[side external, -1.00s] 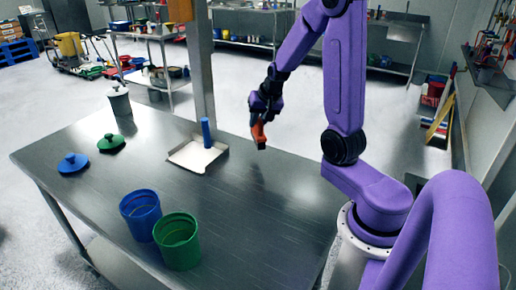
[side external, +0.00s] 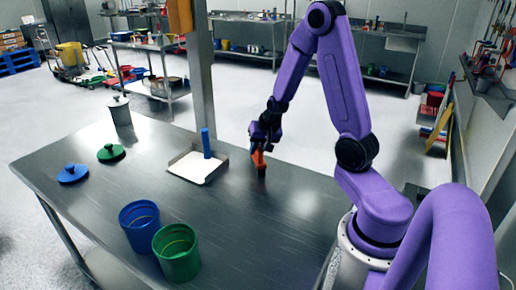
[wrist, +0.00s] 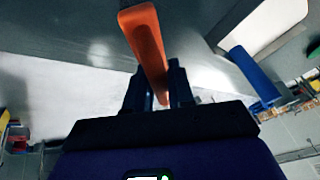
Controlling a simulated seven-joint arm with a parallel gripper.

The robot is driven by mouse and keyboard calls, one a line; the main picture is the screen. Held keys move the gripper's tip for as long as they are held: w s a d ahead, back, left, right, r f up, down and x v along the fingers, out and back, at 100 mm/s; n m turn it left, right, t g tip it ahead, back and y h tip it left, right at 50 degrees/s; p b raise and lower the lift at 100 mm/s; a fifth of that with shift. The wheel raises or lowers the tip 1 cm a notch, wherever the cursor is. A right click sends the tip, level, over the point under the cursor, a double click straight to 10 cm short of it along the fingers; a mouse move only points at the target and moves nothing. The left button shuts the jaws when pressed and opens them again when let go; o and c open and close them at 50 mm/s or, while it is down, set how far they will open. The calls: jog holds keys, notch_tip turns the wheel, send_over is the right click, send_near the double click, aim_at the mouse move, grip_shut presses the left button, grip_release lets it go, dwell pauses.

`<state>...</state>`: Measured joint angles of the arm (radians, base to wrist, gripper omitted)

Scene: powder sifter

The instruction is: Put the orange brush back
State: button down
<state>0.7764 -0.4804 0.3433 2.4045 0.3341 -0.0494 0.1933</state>
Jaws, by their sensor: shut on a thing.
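The orange brush (side external: 259,159) is held in my gripper (side external: 258,146), which is shut on its upper part. In the side view the brush hangs roughly upright, its dark lower end at or just above the metal table; I cannot tell if it touches. It also shows in the wrist view (wrist: 147,45) between the two dark fingers of my gripper (wrist: 160,90).
A blue bucket (side external: 139,226) and a green bucket (side external: 176,252) stand near the table's front. A blue lid (side external: 72,173), a green lid (side external: 111,153) and a white lidded container (side external: 119,110) are at the left. A metal post (side external: 200,75) rises behind the dustpan. The table's right part is clear.

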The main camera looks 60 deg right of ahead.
jog(key=shift+f, duration=0.15)
jog(key=c, duration=1)
grip_release()
